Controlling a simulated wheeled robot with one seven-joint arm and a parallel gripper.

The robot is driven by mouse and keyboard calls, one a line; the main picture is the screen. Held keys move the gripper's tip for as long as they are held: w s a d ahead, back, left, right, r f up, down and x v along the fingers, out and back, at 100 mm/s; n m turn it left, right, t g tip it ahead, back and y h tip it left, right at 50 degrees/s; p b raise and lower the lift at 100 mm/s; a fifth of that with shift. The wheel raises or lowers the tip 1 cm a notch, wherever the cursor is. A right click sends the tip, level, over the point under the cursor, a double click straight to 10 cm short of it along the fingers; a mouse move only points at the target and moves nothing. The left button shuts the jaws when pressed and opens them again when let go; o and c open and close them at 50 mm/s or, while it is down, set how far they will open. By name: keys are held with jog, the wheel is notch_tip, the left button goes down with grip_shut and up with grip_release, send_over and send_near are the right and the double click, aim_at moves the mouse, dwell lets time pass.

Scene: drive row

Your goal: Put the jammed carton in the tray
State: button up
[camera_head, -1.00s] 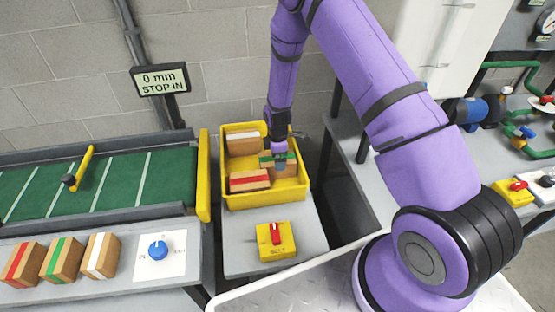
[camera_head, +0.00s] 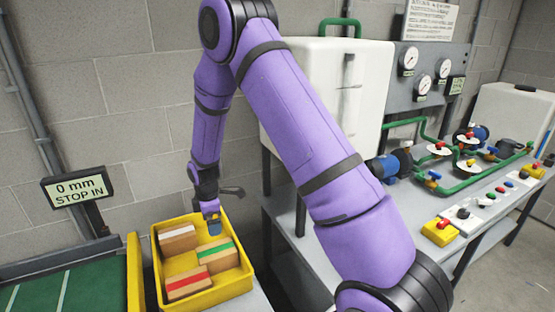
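The yellow tray (camera_head: 246,268) stands at the lower left of the head view. It holds a white-striped carton (camera_head: 178,241) at the back left, a green-striped carton (camera_head: 218,258) at the right and a red-striped carton (camera_head: 188,285) at the front. I cannot tell by sight which one was the jammed carton. My gripper (camera_head: 214,227) points down over the back part of the tray, behind the green-striped carton and apart from it. I see no carton in it, but its fingers are too small to tell open from shut.
A sign (camera_head: 74,189) reads "0 mm STOP IN" at the left, above the green conveyor (camera_head: 75,290). A grey bench (camera_head: 400,232) at the right bears green pipes, valves and a yellow switch box (camera_head: 439,232). A white cabinet (camera_head: 310,95) stands behind my arm.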

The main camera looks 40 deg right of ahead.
jog(key=s+d+r+m+t, duration=0.1)
jog(key=s+r+m, duration=0.4)
jog(key=r, duration=0.9)
jog(key=s+d+r+m+t, duration=0.15)
jog(key=s+r, duration=0.55)
jog(key=r, duration=0.7)
jog(key=s+r+m+t, duration=0.1)
jog(key=s+r+m, duration=0.3)
jog(key=s, duration=0.7)
jog(key=s+r+m+t, duration=0.1)
jog(key=s+r+m, duration=0.3)
jog(key=s, duration=0.7)
jog(key=shift+s+d+r+m, duration=0.35)
jog(key=shift+d+r, duration=0.05)
jog(key=shift+r, duration=0.35)
jog(key=shift+t, duration=0.25)
